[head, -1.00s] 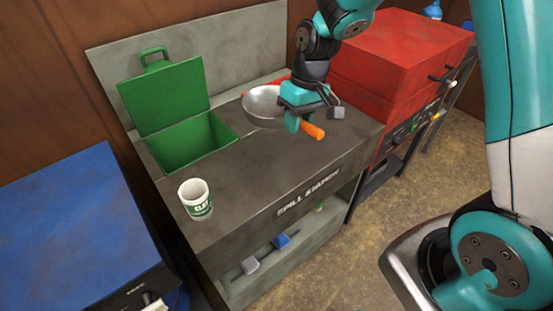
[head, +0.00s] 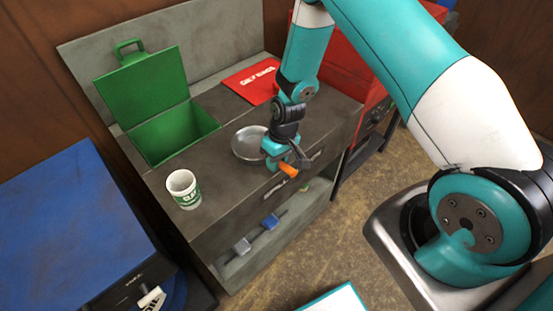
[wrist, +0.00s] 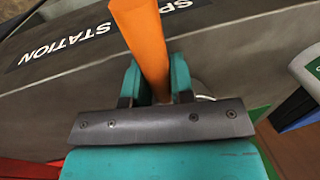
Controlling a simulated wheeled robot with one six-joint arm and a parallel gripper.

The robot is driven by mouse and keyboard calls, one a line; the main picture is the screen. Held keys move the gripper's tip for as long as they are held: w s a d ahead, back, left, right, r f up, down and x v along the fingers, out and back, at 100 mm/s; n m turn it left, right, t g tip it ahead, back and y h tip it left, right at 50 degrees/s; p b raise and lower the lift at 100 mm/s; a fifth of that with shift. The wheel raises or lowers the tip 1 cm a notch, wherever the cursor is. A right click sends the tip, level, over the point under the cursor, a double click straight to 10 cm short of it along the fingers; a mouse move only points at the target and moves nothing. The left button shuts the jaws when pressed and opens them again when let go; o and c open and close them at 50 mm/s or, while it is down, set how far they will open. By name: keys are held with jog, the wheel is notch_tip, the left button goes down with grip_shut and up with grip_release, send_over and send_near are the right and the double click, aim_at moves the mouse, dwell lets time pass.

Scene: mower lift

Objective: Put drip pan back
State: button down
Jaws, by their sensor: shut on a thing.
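The drip pan (head: 249,141) is a round, shallow grey metal pan with an orange handle (head: 288,170). In the head view it is level, at or just above the dark top of the spill station (head: 222,208), right of the green bin. I cannot tell if it touches the top. My gripper (head: 277,160) is shut on the pan near the handle, which sticks out toward the station's front edge. In the wrist view the orange handle (wrist: 143,40) stands between the teal fingers (wrist: 154,82); the pan itself is mostly hidden there.
A green bin (head: 175,135) with its lid open stands at the station's left. A white cup (head: 183,188) with a green label stands in front of it. A red sign (head: 250,82) lies behind the pan. A blue cabinet (head: 75,225) is at left, a red one (head: 345,65) at right.

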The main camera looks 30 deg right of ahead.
jog(key=shift+f, duration=0.2)
jog(key=c, duration=1)
grip_release()
